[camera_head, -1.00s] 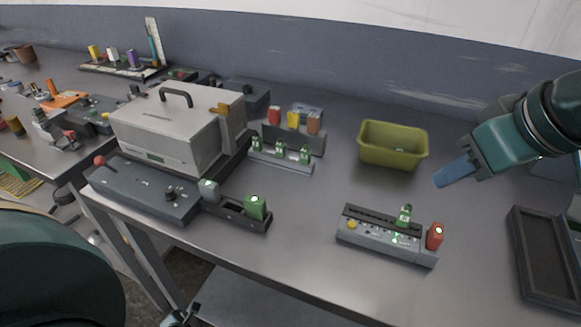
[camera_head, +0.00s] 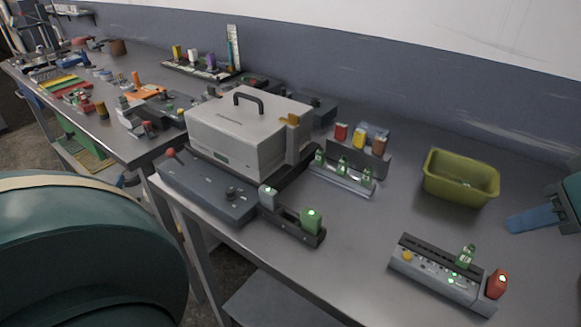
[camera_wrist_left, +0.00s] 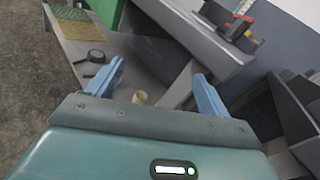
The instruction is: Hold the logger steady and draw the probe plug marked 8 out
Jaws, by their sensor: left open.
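A grey box-shaped device (camera_head: 432,277), which looks like the logger, lies at the front right of the table. A green plug (camera_head: 466,256) stands upright in it, with a red piece (camera_head: 497,284) at its right end and a yellow knob at its left. Any number on the plug is too small to read. My right gripper (camera_head: 529,219) is at the right edge, behind and right of the device and apart from it; its finger gap cannot be made out. My left gripper (camera_wrist_left: 157,72) shows in the left wrist view, open and empty, over floor and table edges.
A grey case (camera_head: 248,135) stands mid-table behind a long control unit (camera_head: 207,190) and a green block (camera_head: 311,220). A rack (camera_head: 345,178) holds green plugs. An olive bin (camera_head: 460,180) stands at the back right. Bare table lies between the rack and the device.

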